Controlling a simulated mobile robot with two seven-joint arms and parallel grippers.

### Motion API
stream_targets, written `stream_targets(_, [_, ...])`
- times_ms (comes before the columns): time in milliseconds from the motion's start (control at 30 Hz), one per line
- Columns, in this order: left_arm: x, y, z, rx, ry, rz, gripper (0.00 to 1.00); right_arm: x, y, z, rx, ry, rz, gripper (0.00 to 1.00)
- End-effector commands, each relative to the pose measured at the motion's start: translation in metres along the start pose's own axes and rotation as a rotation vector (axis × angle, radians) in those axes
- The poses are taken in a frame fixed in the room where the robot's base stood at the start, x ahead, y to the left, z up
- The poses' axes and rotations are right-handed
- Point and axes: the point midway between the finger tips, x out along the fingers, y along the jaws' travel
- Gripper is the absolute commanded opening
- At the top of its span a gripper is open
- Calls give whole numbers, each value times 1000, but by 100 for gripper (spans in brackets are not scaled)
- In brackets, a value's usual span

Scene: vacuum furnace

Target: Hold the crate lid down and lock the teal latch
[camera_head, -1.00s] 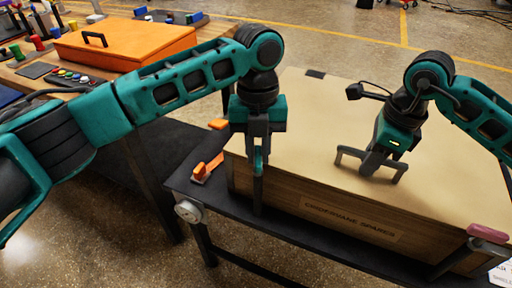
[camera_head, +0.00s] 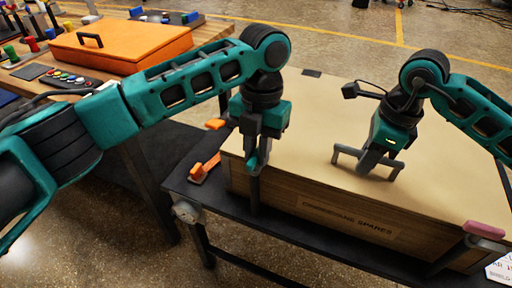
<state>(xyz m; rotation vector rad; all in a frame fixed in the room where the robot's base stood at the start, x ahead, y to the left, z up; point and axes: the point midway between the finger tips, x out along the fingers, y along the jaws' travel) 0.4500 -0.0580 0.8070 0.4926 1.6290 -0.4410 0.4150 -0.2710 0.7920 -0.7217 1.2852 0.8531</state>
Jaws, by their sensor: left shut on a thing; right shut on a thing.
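The wooden crate (camera_head: 290,199) stands on a dark bench with its tan lid (camera_head: 320,110) on top, apparently flush. My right gripper (camera_head: 372,166) is shut on the grey bar handle (camera_head: 345,157) of the lid. My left gripper (camera_head: 256,160) is at the crate's front left edge, shut on the teal latch, whose grip is mostly hidden between the fingers. A dark upright part (camera_head: 255,190) runs below it down the crate's front. Whether the latch is locked cannot be told.
A pink latch (camera_head: 484,229) sits at the crate's front right. Orange latch-like parts (camera_head: 204,168) are at its left side. An orange case (camera_head: 130,45) and small items lie on a wooden table at back left.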

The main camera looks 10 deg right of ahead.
Motion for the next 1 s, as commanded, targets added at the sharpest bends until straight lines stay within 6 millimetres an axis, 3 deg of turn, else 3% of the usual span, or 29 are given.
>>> stream_targets(33, [4,0,-3,18,16,4,0,2,-8,-2,14,1,-23,0])
stream_targets(367, [4,0,-3,19,16,4,0,2,-9,-2,14,0,-23,0])
stream_targets(400, [4,0,-3,19,16,5,23,2,-9,-2,14,0,-24,0])
stream_targets(667, [2,0,-2,15,9,4,48,1,-9,-2,15,0,-24,0])
stream_targets(1000, [-4,0,-1,13,3,4,49,1,-9,-2,15,-1,-24,0])
